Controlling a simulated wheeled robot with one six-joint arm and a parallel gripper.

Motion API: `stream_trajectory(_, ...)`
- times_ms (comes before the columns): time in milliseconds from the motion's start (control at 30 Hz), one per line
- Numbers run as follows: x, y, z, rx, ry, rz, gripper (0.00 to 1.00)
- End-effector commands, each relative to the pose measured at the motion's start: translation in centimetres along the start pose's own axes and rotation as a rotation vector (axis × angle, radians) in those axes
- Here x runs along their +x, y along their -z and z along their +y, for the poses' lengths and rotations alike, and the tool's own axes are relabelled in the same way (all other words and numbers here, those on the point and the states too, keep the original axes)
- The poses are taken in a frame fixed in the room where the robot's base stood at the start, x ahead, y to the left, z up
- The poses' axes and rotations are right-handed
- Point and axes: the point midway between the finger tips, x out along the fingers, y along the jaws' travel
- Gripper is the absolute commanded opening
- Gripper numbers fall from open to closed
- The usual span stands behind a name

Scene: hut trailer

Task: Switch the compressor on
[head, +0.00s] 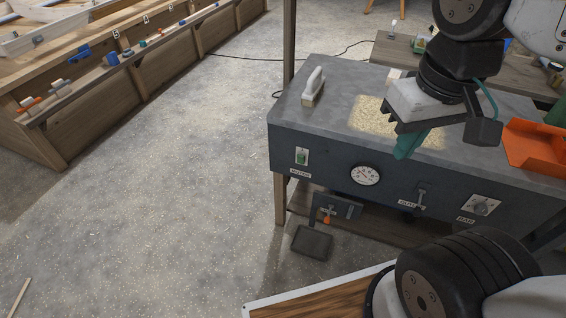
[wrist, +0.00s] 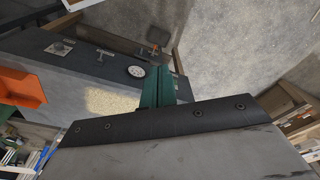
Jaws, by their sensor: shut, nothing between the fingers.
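No part is clearly marked as the compressor. A grey bench-like unit (head: 400,172) has a dark front panel with controls. At its left end is a plate with a green switch (head: 301,157) over a small label. Right of it are a round white gauge (head: 366,175), a T-shaped lever (head: 420,197) and a knob on a pale plate (head: 481,205). The wrist view also shows the gauge (wrist: 136,71), the lever (wrist: 105,53) and the knob (wrist: 59,48); the green switch is not visible there. My gripper (head: 404,150), with teal fingers (wrist: 157,88), is shut and empty above the unit's front edge, apart from the controls.
A white-handled block (head: 313,86) and a patch of shavings (head: 370,115) lie on the unit's top. An orange tray (head: 535,146) stands at its right. Below the panel hang a bracket with an orange part (head: 327,218) and a dark pedal-like plate (head: 311,243).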

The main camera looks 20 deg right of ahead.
Motion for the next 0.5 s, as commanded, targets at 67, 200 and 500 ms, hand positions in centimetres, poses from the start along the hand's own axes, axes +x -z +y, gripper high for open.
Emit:
stream_trajectory(67, 0.0, 0.0, 0.0, 0.0, 0.0, 0.0, 0.0)
stream_trajectory(200, 0.0, 0.0, 0.0, -0.002, -0.002, -0.002, 0.0)
stream_trajectory(500, 2.6, 2.8, 2.4, -0.155, -0.2, -0.175, 0.0)
